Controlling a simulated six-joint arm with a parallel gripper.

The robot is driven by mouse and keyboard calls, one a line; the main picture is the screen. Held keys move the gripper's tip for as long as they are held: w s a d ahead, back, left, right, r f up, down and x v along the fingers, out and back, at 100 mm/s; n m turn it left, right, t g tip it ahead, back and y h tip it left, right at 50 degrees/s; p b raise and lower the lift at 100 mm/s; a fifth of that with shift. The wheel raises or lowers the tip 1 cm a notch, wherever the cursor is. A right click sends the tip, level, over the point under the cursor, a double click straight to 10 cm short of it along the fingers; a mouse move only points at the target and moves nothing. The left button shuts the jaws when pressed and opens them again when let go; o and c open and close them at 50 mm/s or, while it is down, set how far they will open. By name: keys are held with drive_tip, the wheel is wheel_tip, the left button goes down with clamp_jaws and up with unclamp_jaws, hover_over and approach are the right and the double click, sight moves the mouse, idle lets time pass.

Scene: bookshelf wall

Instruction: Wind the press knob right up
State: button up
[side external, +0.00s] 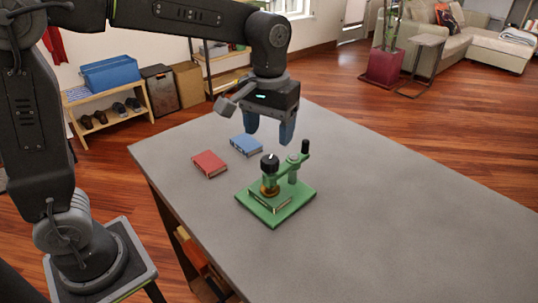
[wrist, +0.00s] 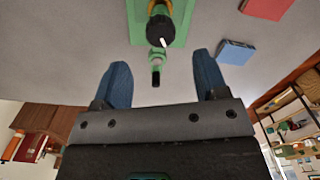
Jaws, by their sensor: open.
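The green press (side external: 277,203) stands on the grey table. A green arm with an upright black handle (side external: 305,147) reaches to the right of the knob. In the wrist view the knob (wrist: 160,30) is at the top centre, with the handle (wrist: 156,80) below it. My gripper (side external: 271,142) is open and empty, with blue fingers pointing down. It is above and behind the press, apart from it. In the wrist view the fingers (wrist: 163,68) are spread wide.
A red book (side external: 209,163) and a blue book (side external: 246,145) lie on the table left of and behind the press. The right part of the table (side external: 420,220) is clear. A shoe bench and shelves stand beyond the table.

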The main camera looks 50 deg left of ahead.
sight(269, 160)
wheel_tip(269, 160, down, 8)
drive_tip(key=shift+r, duration=0.25)
drive_tip(key=shift+c, duration=0.2)
drive_tip(key=c, duration=0.9)
